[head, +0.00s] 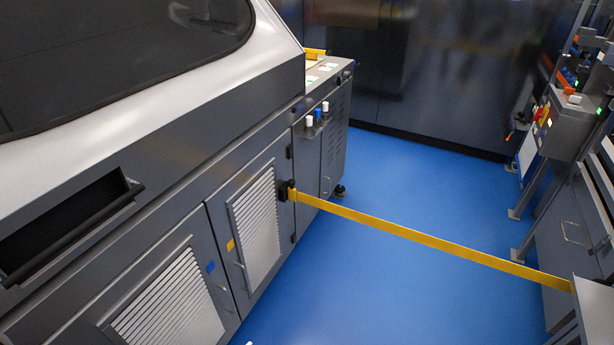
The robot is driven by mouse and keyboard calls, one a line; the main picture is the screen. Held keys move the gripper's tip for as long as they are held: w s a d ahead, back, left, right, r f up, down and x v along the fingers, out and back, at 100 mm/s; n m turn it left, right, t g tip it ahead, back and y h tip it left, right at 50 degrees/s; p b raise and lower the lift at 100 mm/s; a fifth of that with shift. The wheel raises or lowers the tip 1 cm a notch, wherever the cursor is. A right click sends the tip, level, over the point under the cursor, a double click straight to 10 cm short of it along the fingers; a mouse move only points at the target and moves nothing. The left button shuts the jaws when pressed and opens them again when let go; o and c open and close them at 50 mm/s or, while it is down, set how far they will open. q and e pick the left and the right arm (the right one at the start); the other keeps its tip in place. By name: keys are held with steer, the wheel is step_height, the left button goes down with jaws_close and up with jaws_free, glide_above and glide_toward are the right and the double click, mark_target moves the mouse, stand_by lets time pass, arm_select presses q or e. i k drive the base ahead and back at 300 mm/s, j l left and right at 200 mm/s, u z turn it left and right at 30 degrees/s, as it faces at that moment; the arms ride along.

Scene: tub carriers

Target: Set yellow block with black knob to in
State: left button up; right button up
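I cannot make out a yellow block with a black knob for certain. A yellow barrier belt (420,238) runs from a black holder (285,191) on the left machine's cabinet to the lower right. Neither of my grippers is in view.
A big grey machine (170,150) with louvred doors fills the left. The grey control box (570,122) stands on a frame at the right. The belt crosses the aisle between them. Blue floor (410,190) is clear on both sides of it.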

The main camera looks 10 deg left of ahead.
mark_target(292, 191)
steer(key=i+l+u, duration=0.15)
steer(key=l+u, duration=0.25)
steer(key=i+l+u, duration=0.15)
steer(key=u, duration=0.25)
steer(key=i+u, duration=0.45)
steer(key=i+l, duration=0.05)
